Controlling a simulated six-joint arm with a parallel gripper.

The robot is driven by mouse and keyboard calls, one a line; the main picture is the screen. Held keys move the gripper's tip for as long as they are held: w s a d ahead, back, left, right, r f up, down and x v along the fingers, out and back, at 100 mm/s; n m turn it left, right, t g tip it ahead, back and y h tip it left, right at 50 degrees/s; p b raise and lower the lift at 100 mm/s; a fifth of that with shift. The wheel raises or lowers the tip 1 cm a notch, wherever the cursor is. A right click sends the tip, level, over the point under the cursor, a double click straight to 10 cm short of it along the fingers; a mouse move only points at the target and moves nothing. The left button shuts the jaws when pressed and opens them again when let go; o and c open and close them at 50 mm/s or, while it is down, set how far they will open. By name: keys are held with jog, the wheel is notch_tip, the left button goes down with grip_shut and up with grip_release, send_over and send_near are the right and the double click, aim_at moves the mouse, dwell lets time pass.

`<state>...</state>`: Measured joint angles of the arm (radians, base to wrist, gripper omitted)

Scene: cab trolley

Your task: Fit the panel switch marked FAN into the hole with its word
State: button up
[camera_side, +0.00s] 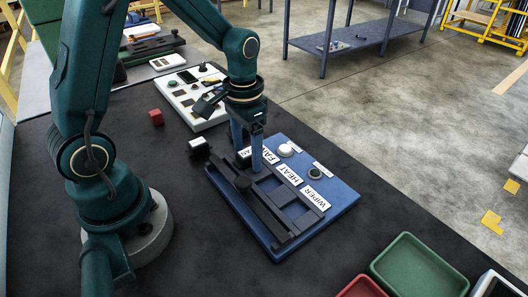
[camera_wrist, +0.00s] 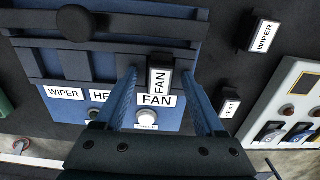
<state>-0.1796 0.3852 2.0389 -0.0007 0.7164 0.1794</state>
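The FAN switch (camera_wrist: 160,78) is a black block with a white FAN face. It stands at the panel's FAN end, just above the printed FAN label (camera_wrist: 157,101), its word turned sideways to that label. I cannot tell whether it is seated in the hole. My gripper (camera_wrist: 162,74) is open with its blue fingers on either side of the switch, gaps showing on both sides. In the side view my gripper (camera_side: 247,157) is low over the blue panel (camera_side: 333,188), partly hiding the switch. HEAT (camera_side: 288,172) and WIPER (camera_side: 314,199) labels follow along the panel.
The loose WIPER switch (camera_wrist: 262,36) and HEAT switch (camera_wrist: 229,101) lie right of the panel in the wrist view. A white control panel (camera_side: 204,122), a red cube (camera_side: 156,117) and a green tray (camera_side: 418,266) are on the dark table. A dark rail with a knob (camera_side: 243,181) crosses the blue panel.

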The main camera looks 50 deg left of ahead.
aim_at(248, 153)
notch_tip(248, 153, up, 5)
jog(key=shift+r, duration=0.1)
jog(key=s+d+r+t, duration=0.3)
jog(key=r, duration=0.4)
jog(key=s+d+t, duration=0.1)
jog(key=s+t, duration=0.1)
jog(key=s, duration=0.4)
jog(key=shift+s+d+r+t, duration=0.15)
jog(key=shift+s+d+t, duration=0.1)
jog(key=shift+s+t, duration=0.1)
